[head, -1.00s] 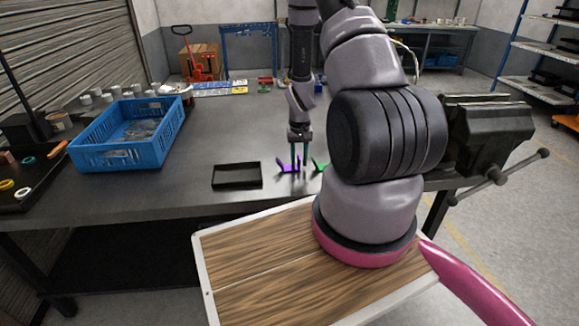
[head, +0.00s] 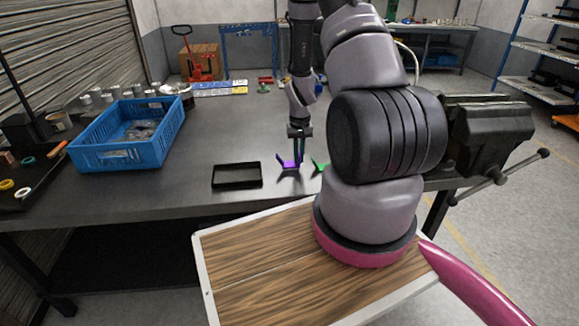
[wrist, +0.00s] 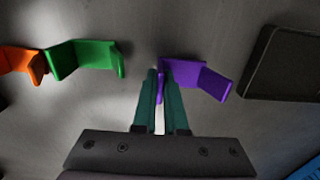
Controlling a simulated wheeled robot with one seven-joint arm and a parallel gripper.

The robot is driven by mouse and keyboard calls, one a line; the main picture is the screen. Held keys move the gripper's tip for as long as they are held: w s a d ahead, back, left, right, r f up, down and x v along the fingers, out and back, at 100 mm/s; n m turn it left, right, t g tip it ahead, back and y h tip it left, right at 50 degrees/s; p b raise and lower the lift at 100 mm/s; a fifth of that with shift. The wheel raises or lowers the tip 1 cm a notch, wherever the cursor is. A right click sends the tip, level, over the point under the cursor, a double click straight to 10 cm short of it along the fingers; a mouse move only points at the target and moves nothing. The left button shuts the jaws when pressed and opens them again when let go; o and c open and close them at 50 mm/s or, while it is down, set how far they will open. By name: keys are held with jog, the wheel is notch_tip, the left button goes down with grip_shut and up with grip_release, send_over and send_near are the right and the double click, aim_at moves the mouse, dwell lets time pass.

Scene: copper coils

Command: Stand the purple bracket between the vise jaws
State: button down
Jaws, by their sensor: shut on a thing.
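The purple bracket (head: 287,162) is at my gripper (head: 300,160) over the middle of the bench, with a shadow under it. It appears slightly clear of the bench top. In the wrist view, the gripper's green fingers (wrist: 160,75) are shut on one upright flange of the purple bracket (wrist: 200,77), and the rest extends to the right. The dark vise (head: 490,132) is at the right end of the bench. My arm hides its left part, and the gap between its jaws is not clearly visible.
A green bracket (wrist: 85,58) and an orange bracket (wrist: 18,62) lie left of the gripper in the wrist view. A black tray (head: 237,176) sits near the bench's front edge. A blue crate (head: 128,135) stands at left.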

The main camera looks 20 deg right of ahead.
jog(key=shift+r, duration=1.7)
